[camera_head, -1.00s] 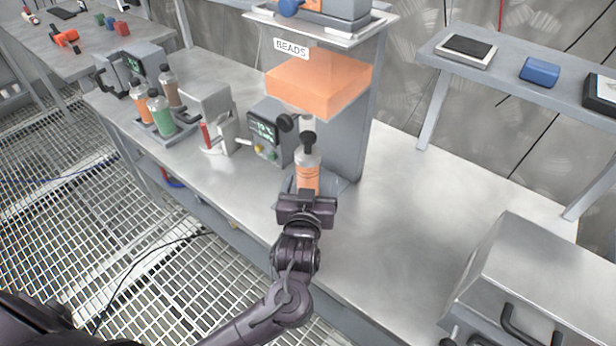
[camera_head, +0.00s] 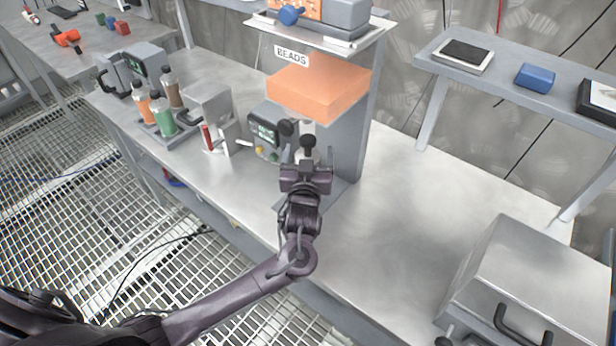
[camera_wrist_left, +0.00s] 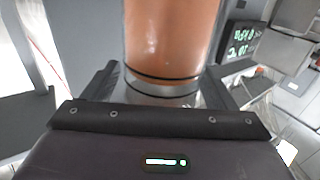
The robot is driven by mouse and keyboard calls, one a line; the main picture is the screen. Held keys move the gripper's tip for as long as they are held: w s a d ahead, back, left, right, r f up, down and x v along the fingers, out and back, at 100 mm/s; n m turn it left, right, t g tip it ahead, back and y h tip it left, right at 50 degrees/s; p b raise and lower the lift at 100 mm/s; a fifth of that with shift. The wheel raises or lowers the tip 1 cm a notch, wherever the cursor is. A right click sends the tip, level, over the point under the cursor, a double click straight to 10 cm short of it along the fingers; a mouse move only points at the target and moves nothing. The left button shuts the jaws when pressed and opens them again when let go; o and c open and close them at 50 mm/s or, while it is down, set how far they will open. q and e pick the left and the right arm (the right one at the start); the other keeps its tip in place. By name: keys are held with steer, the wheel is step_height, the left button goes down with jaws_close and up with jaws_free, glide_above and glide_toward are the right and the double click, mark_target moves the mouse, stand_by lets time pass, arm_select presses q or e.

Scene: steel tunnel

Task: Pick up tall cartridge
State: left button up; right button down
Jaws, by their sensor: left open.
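The tall cartridge, a clear cylinder with orange filling, a metal lower band and dark rings, fills the upper middle of the left wrist view (camera_wrist_left: 172,40). In the head view it stands upright beneath the BEADS dispenser (camera_head: 318,90). There my gripper hides most of it, and its dark top (camera_head: 308,143) shows above. My left gripper (camera_head: 306,160) is open at the cartridge. In the left wrist view its fingers (camera_wrist_left: 160,85) lie on either side of the cartridge's lower part; contact cannot be told. My right gripper is not in view.
A small display unit (camera_head: 265,130) stands just left of the cartridge. Further left are a clamp-like device (camera_head: 210,115) and a rack with several bottles (camera_head: 160,115). A steel box (camera_head: 520,275) is at front right. The bench (camera_head: 420,200) between is clear.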

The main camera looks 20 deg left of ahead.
arm_select(q)
steer(key=shift+c, duration=0.3)
steer(key=c, duration=1.6)
steer(key=shift+r, duration=0.1)
